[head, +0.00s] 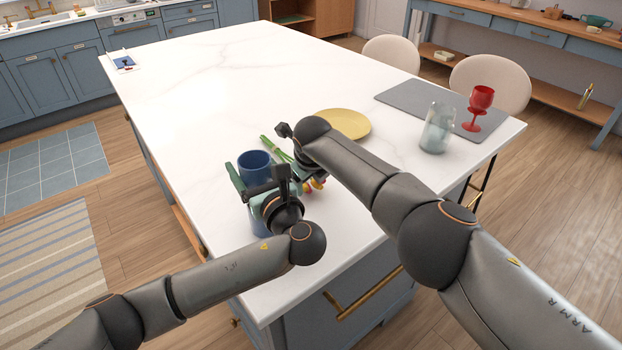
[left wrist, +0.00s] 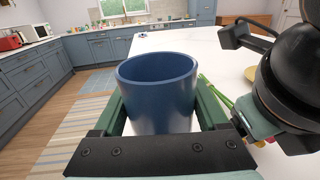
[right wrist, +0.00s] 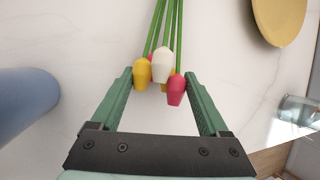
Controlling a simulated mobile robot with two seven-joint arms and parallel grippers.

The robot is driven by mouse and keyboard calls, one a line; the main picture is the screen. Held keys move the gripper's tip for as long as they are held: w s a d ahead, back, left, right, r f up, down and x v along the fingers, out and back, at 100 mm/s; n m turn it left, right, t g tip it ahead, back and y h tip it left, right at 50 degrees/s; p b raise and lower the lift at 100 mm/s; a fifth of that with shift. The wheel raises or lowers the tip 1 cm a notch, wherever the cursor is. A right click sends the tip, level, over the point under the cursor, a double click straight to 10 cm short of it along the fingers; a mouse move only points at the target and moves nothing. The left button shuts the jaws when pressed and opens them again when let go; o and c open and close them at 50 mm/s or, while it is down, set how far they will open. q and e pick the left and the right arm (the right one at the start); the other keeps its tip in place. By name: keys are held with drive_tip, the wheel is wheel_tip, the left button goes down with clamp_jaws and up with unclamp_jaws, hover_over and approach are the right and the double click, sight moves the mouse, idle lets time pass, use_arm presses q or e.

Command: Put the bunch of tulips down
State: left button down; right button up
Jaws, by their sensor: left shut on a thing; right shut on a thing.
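The bunch of tulips (head: 277,149) is at my right gripper (head: 304,168), its green stems pointing away over the white worktop. In the right wrist view, its yellow, white and pink heads (right wrist: 162,66) show between the fingers of my right gripper (right wrist: 161,95), which is shut on the bunch. I cannot tell whether the bunch touches the worktop. My left gripper (head: 260,187) is shut on a dark blue vase (head: 256,160), one finger on each side. The vase is upright and open at the top in the left wrist view (left wrist: 158,95).
A yellow plate (head: 345,124) lies behind my right gripper. A grey mat (head: 408,93), a clear glass jar (head: 437,132) and a red goblet (head: 479,105) are at the worktop's right end. The far middle of the worktop (head: 215,75) is clear.

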drive_tip(key=o, duration=1.5)
drive_tip(key=shift+f, duration=0.1)
